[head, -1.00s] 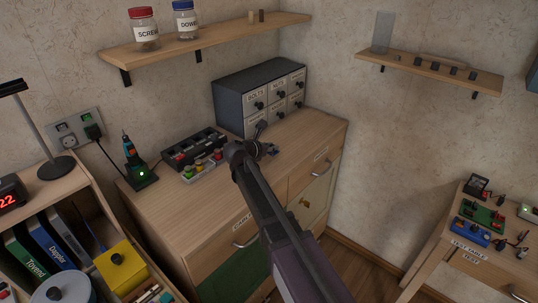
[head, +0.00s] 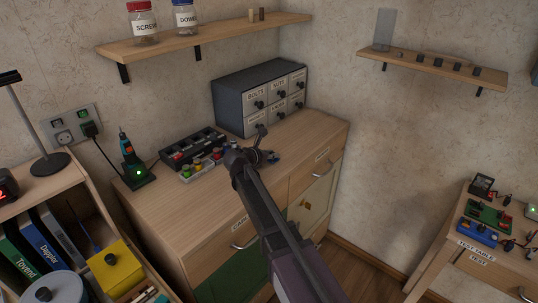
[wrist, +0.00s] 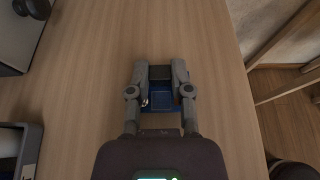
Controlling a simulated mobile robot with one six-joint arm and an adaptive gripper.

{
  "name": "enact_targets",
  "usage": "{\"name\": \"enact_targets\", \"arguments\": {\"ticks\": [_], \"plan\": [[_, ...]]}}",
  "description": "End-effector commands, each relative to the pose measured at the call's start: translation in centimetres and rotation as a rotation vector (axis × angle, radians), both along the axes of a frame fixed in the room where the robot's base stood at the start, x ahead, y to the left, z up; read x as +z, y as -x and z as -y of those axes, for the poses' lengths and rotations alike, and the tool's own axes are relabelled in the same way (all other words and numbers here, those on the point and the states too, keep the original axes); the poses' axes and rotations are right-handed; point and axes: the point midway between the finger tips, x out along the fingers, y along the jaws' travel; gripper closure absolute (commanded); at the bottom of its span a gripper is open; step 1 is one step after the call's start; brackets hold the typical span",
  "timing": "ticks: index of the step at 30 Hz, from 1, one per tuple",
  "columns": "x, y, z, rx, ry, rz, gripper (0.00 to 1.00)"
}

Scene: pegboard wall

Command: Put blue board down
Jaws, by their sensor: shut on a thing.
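My gripper (wrist: 161,75) is shut on the blue board (wrist: 160,97) in the wrist view. A dark block on the board sits between the fingertips. The fingers and palm hide parts of the board. Wooden cabinet top (wrist: 90,85) lies beneath it; I cannot tell whether the board touches the wood. In the head view my gripper (head: 262,154) is over the right part of the cabinet top (head: 305,135), in front of the drawer unit, and the board is mostly hidden by the arm. Another blue board (head: 477,234) lies on the test table at the right.
A grey drawer unit (head: 240,119) stands behind my gripper. A black sorting tray (head: 190,150) and a small tray of coloured parts (head: 203,165) are to its left. The cabinet top to the right is clear up to its edge. Wall shelves (head: 215,37) hang above.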

Motion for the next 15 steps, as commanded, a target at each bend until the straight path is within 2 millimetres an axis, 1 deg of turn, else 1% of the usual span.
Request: {"name": "enact_targets", "arguments": {"ticks": [1,2,3,4,5,15], "plan": [[-0.25,0.0,0.02,0.0,0.0,0.0,1.0],[-0.13,0.0,0.01,0.0,0.0,0.0,0.64],[-0.1,0.0,0.02,0.0,0.0,0.0,0.52],[-0.1,0.0,0.02,0.0,0.0,0.0,0.43],[-0.1,0.0,0.02,0.0,0.0,0.0,0.39],[-0.08,-0.01,0.02,0.0,0.0,0.0,0.39]]}}
